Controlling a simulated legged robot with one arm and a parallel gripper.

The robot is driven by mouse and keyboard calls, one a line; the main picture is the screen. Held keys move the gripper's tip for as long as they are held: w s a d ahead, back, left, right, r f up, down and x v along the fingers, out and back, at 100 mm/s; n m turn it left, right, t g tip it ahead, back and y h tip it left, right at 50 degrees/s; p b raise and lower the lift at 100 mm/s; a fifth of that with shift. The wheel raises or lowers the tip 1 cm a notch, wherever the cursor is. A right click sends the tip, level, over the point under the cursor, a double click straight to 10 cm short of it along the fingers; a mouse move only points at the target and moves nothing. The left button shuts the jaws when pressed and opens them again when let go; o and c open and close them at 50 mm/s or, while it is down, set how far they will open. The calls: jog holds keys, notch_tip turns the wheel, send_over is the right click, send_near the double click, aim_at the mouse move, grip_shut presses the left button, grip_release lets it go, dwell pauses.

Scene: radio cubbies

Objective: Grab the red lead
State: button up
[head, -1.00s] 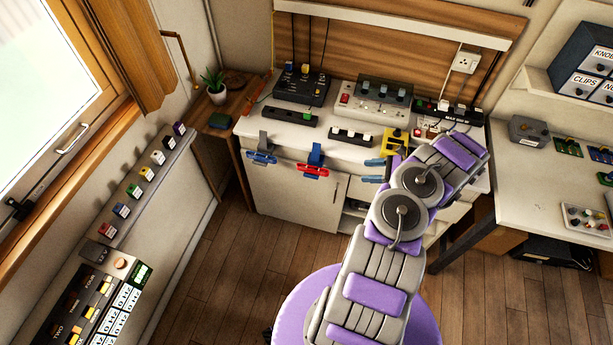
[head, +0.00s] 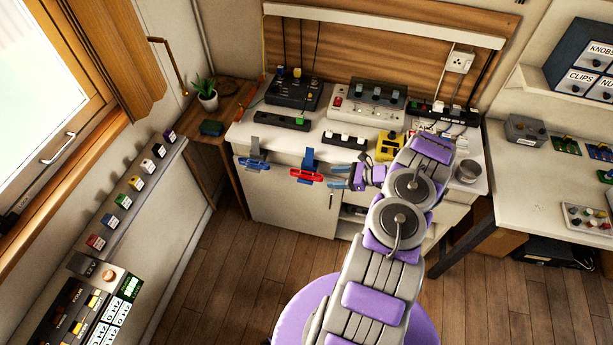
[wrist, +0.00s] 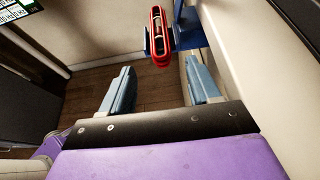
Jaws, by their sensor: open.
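The red lead (head: 306,176) hangs on a blue holder (head: 309,158) at the front edge of the white bench. In the wrist view the red lead (wrist: 159,38) is an upright red loop with pale parts inside, against the blue holder (wrist: 186,30). My gripper (head: 340,178) is just right of the red lead in the head view. Its two blue-grey fingers also show in the wrist view, with the gripper (wrist: 158,85) open and empty. The red lead lies beyond the fingertips, roughly between them, and appears apart from them.
A blue lead (head: 252,163) hangs on another holder to the left. The white bench (head: 240,133) carries several switch boxes, a yellow device (head: 389,146) and a metal cup (head: 467,171). A cabinet front lies below the leads. The wooden floor (head: 215,270) in front is clear.

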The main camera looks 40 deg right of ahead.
aim_at(306, 175)
jog(key=b+x, duration=0.1)
jog(key=x, duration=0.4)
jog(key=shift+w+a+r, duration=0.1)
jog(key=shift+a, duration=0.15)
jog(key=shift+d, duration=0.6)
jog(key=c, duration=0.4)
jog(key=shift+a, duration=0.4)
jog(key=c, duration=0.6)
jog(key=shift+c, duration=0.7)
jog(key=shift+d, duration=0.15)
